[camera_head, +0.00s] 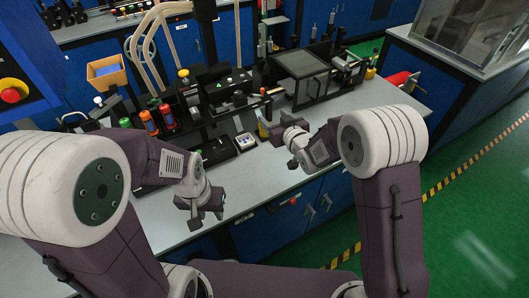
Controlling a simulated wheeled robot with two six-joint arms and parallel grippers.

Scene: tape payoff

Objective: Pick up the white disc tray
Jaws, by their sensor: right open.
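A small white tray (245,141) with dark contents lies on the grey bench near the middle of the camera_head view. It is too small to tell whether discs are in it. My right gripper (289,131) is open, over the bench to the right of the tray and apart from it. My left gripper (201,211) hangs near the bench's front edge, to the left of and nearer than the tray. I cannot tell whether its jaws are open. Nothing shows clearly in either gripper.
Black machinery (225,90) stands behind the tray, with orange and red bottles (149,122) at its left. A yellowish container (264,129) stands close to my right gripper. A clear-lidded black box (301,75) is at the back right. The bench front (245,190) is mostly clear.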

